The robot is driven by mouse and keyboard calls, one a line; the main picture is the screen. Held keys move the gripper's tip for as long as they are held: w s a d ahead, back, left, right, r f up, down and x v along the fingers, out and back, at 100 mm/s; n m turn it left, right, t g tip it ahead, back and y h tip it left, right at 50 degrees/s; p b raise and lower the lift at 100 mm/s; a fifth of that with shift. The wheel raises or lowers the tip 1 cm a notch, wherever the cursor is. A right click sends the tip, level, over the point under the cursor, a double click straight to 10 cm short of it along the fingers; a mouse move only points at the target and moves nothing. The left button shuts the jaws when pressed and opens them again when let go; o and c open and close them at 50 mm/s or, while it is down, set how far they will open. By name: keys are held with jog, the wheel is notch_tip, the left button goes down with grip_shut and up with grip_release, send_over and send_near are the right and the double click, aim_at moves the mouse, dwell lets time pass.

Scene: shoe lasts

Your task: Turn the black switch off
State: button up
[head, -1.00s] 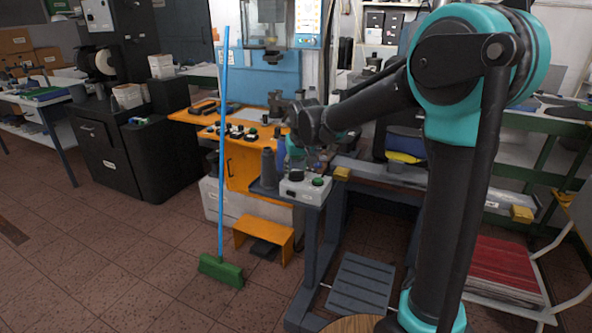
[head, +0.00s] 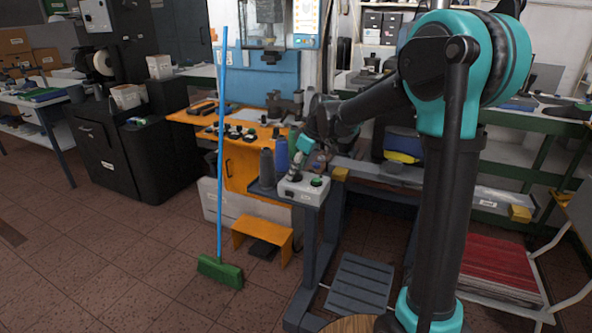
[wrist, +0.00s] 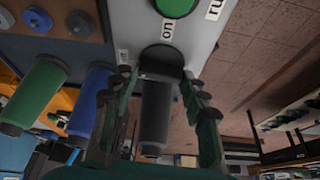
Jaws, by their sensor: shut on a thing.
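The black switch (wrist: 162,62) sits on a pale grey control box (wrist: 118,20), between a label reading "on" and another label too small to read. In the head view the box (head: 309,196) stands on a small dark stand, and the switch is hidden behind my gripper (head: 294,176). In the wrist view my gripper (wrist: 158,76) has one finger on each side of the switch and is shut on it. A dark cylindrical shape extends from the switch between the fingers.
A green button (wrist: 176,4) marked "run" is on the same box. A grey bottle (head: 267,166) and a blue bottle (head: 281,153) stand close behind it. A green broom (head: 221,271) with a blue handle stands left.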

jog(key=shift+n, duration=0.5)
jog(key=o, duration=1.2)
jog(key=shift+c, duration=0.2)
jog(key=shift+r, duration=0.1)
jog(key=v, duration=1.1)
jog(key=shift+d+r, duration=0.25)
jog(key=shift+r, duration=0.15)
jog(key=shift+w, duration=0.1)
